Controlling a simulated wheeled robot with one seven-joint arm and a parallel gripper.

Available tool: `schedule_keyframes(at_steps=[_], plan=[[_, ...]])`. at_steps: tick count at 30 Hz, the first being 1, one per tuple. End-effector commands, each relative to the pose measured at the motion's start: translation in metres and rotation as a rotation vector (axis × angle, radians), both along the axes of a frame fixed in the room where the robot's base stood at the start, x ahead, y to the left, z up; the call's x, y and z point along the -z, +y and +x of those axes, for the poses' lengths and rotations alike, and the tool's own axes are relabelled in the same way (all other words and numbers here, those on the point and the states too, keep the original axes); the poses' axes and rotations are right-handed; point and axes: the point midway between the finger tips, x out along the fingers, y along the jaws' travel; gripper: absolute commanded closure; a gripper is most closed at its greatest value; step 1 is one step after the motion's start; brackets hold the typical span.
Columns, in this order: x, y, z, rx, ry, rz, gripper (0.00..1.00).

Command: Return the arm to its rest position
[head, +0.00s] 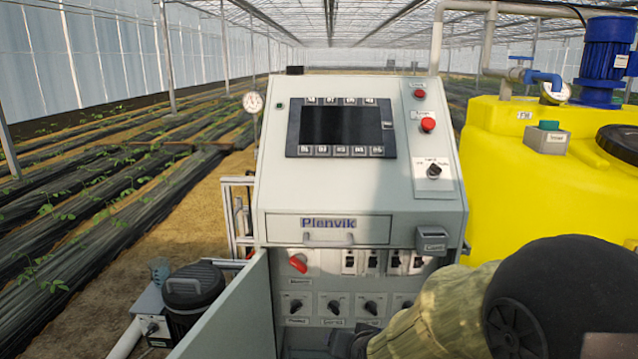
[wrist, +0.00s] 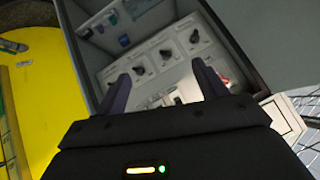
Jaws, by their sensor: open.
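My gripper (wrist: 160,92) is open in the wrist view, its two dark fingers apart with nothing between them. It faces the lower cabinet of the control console (wrist: 180,50), where black rotary knobs sit on pale plates. In the head view my gripper (head: 348,343) is at the bottom, in front of the lower row of knobs (head: 333,307). My sleeved forearm (head: 440,320) reaches in from the lower right and hides part of the cabinet's lower right. Whether a finger touches a knob cannot be told.
The grey cabinet door (head: 232,318) stands open at the left of the gripper. A yellow tank (head: 510,190) is close on the right, with a blue motor (head: 606,55) above it. A black canister (head: 193,290) stands at lower left. A red handle (head: 298,263) sits inside the cabinet.

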Motion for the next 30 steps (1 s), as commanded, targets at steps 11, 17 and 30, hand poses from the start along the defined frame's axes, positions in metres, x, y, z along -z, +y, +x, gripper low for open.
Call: schedule_keyframes(at_steps=[11,17,30], plan=[[0.032,-0.071,-0.098,-0.136,0.398,-0.237,0.29],[0.031,-0.092,-0.139,-0.191,0.545,-0.283,0.29],[-0.049,-0.090,-0.136,-0.187,0.536,-0.281,0.29]])
